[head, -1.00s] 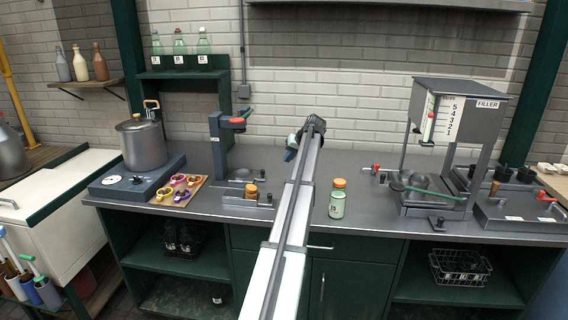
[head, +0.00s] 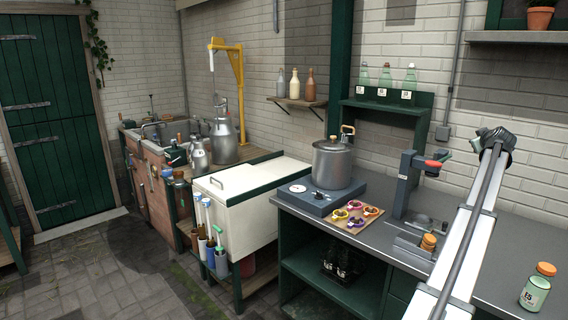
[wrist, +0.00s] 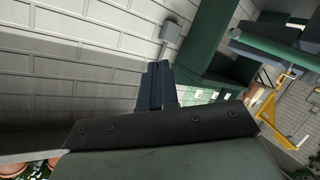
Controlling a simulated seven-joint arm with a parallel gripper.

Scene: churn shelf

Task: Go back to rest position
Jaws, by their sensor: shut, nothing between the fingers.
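My gripper shows in the wrist view (wrist: 156,70) as two dark blue fingers side by side, shut and empty. They stand out against the white brick wall, clear of any object. In the head view my arm reaches up at the right, and its dark end is raised above the worktop. The fingers cannot be made out there.
A jar with an orange lid (head: 536,290) stands on the grey worktop at the lower right. Left of my arm are a capping stand (head: 403,185), a tray of coloured rings (head: 377,217) and a steel pot (head: 332,165). A bottle shelf (head: 390,104) stands behind.

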